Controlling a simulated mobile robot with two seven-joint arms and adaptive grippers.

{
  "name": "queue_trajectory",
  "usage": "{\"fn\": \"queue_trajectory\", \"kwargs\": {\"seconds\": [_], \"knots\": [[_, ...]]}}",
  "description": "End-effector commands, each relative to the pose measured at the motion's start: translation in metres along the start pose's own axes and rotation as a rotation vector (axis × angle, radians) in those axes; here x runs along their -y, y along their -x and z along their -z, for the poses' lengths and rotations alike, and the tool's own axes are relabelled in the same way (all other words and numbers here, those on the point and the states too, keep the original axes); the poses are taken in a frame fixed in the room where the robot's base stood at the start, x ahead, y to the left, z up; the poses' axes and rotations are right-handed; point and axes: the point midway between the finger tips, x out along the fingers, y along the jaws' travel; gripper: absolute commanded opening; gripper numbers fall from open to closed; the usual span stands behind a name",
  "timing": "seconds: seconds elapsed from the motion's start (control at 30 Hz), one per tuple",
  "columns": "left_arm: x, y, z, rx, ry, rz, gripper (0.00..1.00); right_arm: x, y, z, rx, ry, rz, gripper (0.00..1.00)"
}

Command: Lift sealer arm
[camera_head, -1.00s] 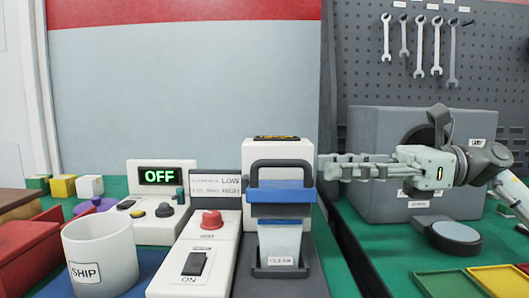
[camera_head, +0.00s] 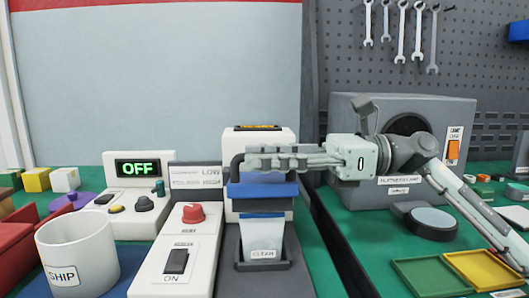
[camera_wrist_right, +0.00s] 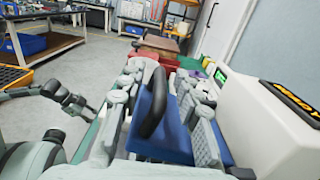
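The sealer (camera_head: 262,137) is a white machine with a blue sealer arm (camera_head: 262,190) and a dark looped handle (camera_head: 236,170). Contact with the handle cannot be told. My left gripper shows small in the right wrist view (camera_wrist_right: 78,104), away from the sealer; its opening is unclear.
A control box with a red knob (camera_head: 193,213) and an ON switch stands left of the sealer. Left of it are an OFF display (camera_head: 137,168) and a white SHIP cup (camera_head: 80,250). A grey machine (camera_head: 450,115) and green and yellow trays (camera_head: 430,275) are at the right.

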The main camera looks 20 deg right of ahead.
Motion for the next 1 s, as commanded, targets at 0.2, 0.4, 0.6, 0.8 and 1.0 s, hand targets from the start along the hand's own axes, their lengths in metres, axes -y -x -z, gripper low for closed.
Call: {"fn": "queue_trajectory", "kwargs": {"seconds": [0.2, 0.4, 0.6, 0.8, 1.0], "knots": [[0.0013, 0.0001, -0.0026, 0.011, 0.0, 0.003, 0.33, -0.0002, -0.0016, 0.0001, 0.0, 0.0, 0.0, 0.33], [0.0012, 0.0, -0.0024, 0.01, 0.0, 0.003, 0.33, -0.0002, -0.0014, 0.0, 0.0, 0.0, 0.0, 0.19], [0.0012, -0.0001, -0.0023, 0.009, 0.0, 0.003, 0.33, -0.0001, -0.0013, 0.0, 0.0, 0.0, 0.0, 0.0], [0.0012, -0.0001, -0.0023, 0.009, 0.0, 0.002, 0.33, -0.0001, -0.0012, 0.0, 0.0, 0.0, 0.0, 0.0], [0.0013, 0.0003, -0.0023, 0.011, 0.0, 0.003, 0.33, 0.0, -0.0012, -0.0005, 0.0, -0.002, -0.001, 0.0]]}}
